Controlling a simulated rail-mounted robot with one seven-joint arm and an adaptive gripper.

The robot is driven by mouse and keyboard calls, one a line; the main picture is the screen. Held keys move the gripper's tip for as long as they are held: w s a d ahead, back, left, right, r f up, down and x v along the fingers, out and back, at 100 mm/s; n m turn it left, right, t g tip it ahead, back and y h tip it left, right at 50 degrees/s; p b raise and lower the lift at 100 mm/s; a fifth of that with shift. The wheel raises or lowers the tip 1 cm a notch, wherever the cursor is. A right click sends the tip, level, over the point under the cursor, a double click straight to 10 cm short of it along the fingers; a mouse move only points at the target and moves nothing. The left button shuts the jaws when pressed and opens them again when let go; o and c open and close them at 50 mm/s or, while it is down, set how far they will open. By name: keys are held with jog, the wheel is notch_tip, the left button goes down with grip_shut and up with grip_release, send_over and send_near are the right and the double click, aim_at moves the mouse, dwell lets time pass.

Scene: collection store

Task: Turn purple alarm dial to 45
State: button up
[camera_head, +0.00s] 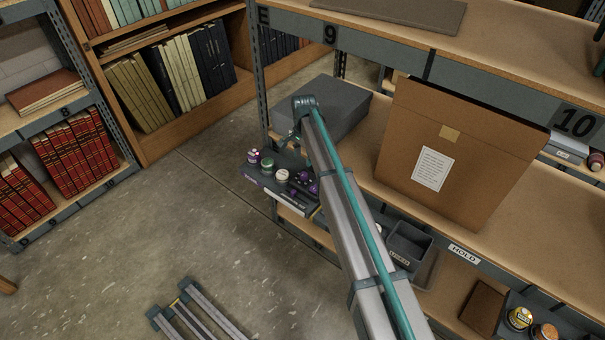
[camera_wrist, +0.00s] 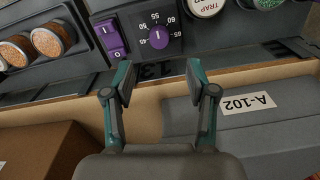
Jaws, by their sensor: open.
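The purple alarm dial (camera_wrist: 158,39) sits on a dark panel (camera_wrist: 215,35) in the wrist view. A white mark shows on it.
A purple rocker switch (camera_wrist: 113,40) sits just left of the dial. Round jars (camera_wrist: 47,42) are further left, and a labelled cap (camera_wrist: 205,6) is upper right. A grey box marked A-102 (camera_wrist: 245,115) and a brown box (camera_wrist: 40,150) lie below. A cardboard box (camera_head: 455,140) stands on the shelf.

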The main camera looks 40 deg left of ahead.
aim_at(304, 174)
notch_tip(304, 174, down, 9)
jog(key=shift+p, duration=0.95)
grip_shut()
